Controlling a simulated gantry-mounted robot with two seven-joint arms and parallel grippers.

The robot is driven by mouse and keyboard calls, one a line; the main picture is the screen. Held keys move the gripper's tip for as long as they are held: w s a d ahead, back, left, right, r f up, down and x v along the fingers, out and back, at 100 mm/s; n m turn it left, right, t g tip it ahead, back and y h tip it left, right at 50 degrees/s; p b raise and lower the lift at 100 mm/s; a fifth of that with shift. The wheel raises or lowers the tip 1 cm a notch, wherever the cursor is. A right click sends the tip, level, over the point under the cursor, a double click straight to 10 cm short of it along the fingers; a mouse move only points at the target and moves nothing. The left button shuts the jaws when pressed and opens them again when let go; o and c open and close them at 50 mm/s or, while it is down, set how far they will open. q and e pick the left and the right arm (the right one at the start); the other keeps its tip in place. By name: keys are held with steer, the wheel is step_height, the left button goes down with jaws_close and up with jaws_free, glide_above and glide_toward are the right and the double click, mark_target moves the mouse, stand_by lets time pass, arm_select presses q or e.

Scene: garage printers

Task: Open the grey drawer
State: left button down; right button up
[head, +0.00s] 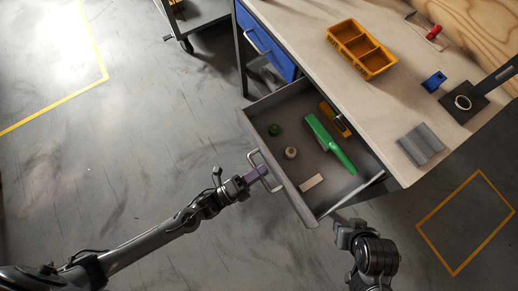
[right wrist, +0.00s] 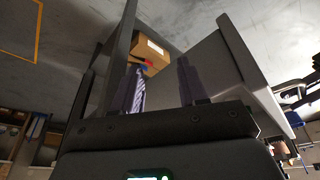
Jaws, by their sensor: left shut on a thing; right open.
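The grey drawer (head: 290,195) is pulled well out from under the workbench, and its inside shows in the head view. My left gripper (head: 260,174) is shut on the drawer's pale bar handle (head: 255,157) at the middle of the front panel. My right gripper (head: 343,228) is near the drawer's right front corner, below it in the picture and apart from the handle. In the right wrist view its two purple fingers (right wrist: 162,82) stand apart with nothing held between them.
The drawer holds a green brush (head: 328,142), a white block (head: 311,182), a green round item (head: 274,129) and other small things. A blue drawer (head: 262,42) is to its left. A yellow bin (head: 361,48) stands on the workbench (head: 300,30). Open floor lies left.

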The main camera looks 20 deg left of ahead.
arm_select(q)
steer(key=c, duration=1.2)
jaws_free()
steer(key=p+v, duration=0.1)
steer(key=v, duration=0.9)
steer(key=shift+s+a, duration=0.25)
